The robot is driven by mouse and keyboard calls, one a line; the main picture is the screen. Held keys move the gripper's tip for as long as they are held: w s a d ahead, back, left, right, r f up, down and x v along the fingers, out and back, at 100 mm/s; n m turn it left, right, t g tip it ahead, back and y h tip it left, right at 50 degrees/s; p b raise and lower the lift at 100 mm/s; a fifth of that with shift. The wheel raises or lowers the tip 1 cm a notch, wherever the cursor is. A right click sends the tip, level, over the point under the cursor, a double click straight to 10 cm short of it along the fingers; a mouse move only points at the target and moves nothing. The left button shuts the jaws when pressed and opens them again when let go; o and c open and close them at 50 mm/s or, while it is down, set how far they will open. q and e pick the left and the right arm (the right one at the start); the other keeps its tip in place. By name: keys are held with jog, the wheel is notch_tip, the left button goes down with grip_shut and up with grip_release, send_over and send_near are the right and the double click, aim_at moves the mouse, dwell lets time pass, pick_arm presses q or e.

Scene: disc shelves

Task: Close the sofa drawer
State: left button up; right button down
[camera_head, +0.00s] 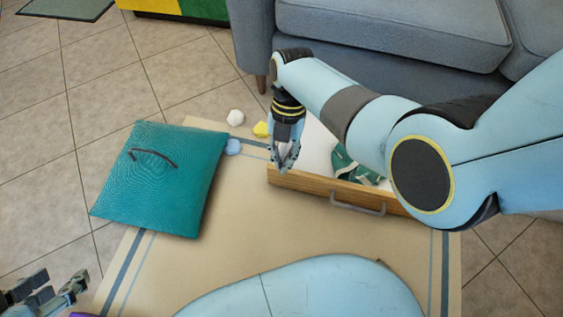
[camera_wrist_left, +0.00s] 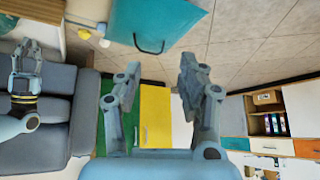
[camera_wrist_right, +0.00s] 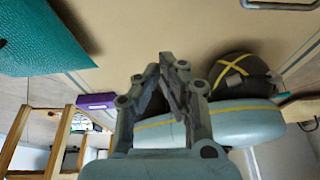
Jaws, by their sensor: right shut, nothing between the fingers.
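The sofa drawer (camera_head: 315,188) stands pulled out in front of the grey sofa (camera_head: 395,32), with a wooden front and a grey handle (camera_head: 358,206). A green patterned item (camera_head: 352,168) lies inside it. My right arm hides much of the drawer. My right gripper (camera_head: 284,165) is shut and empty, pointing down at the left end of the drawer front; I cannot tell whether it touches. The handle also shows at the top of the right wrist view (camera_wrist_right: 278,5). My left gripper (camera_head: 62,288) is open and empty at the lower left, away from the drawer.
White (camera_head: 236,117), yellow (camera_head: 261,129) and pale blue (camera_head: 233,147) small objects lie between cushion and drawer. The rug before the drawer front is clear up to my base.

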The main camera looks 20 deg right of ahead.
pick_arm(q)
jog(key=w+d+r+m+t+h+b, duration=0.2)
jog(key=w+r+t+b, duration=0.5)
jog(key=r+t, duration=0.45)
pick_arm(e)
jog(key=x, duration=1)
pick_arm(q)
notch_tip(320, 180, up, 14)
jog(key=w+d+m+t+h+b, duration=0.1)
jog(key=d+m+t+h, duration=0.1)
jog(key=t, duration=0.5)
jog(key=m+h, duration=0.1)
jog(key=h, duration=0.1)
jog(key=shift+w+r+h+b, duration=0.2)
jog(key=shift+h+b, duration=0.2)
pick_arm(e)
jog(key=w+d, duration=0.2)
jog(key=w, duration=0.1)
jog(key=shift+w+d+r, duration=0.1)
jog(key=shift+w+d, duration=0.1)
